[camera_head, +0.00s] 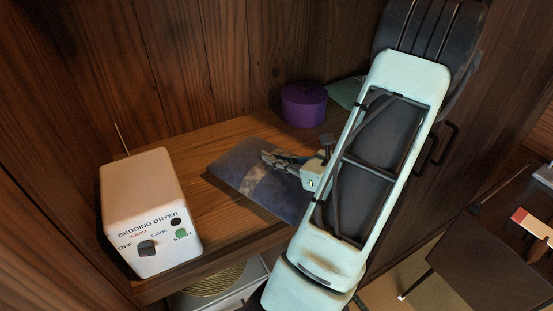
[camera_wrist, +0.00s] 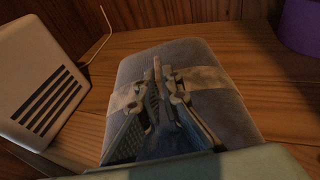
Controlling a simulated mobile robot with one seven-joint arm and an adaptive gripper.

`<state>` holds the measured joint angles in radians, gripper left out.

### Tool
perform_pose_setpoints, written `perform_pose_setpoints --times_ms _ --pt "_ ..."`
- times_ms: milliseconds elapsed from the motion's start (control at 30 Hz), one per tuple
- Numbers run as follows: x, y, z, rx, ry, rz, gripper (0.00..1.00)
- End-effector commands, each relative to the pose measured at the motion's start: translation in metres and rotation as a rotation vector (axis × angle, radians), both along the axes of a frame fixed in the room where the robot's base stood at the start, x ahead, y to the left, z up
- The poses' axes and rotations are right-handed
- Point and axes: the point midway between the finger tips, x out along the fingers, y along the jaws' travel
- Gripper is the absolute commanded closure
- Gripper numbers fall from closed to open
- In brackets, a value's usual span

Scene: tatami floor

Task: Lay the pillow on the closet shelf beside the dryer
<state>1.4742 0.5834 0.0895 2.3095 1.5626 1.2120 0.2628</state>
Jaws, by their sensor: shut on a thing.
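The pillow (camera_head: 240,167) is dark blue-grey with a pale band across it. It lies flat at or just over the wooden closet shelf (camera_head: 200,212), to the right of the dryer, with a gap between them. The bedding dryer (camera_head: 146,200) is a white box with a knob and a green button. My gripper (camera_head: 268,160) is over the pillow and shut on it near the pale band. In the wrist view the pillow (camera_wrist: 205,66) fills the middle, under my gripper (camera_wrist: 160,75). My arm hides the pillow's right side in the head view.
A purple round container (camera_head: 303,105) stands at the back right of the shelf, with a greenish thing (camera_head: 346,92) beside it. Wooden walls close the back and left. Below the shelf is a pale box with a coiled thing (camera_head: 215,282). A dark table (camera_head: 495,262) is at right.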

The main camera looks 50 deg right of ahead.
Motion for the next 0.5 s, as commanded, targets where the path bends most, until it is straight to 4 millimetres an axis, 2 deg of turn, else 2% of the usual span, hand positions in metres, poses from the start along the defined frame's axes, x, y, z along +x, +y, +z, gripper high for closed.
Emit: perform_pose_setpoints --times_ms 500 --pt "0.0005 0.0001 -0.005 0.0 -0.003 0.001 1.0"
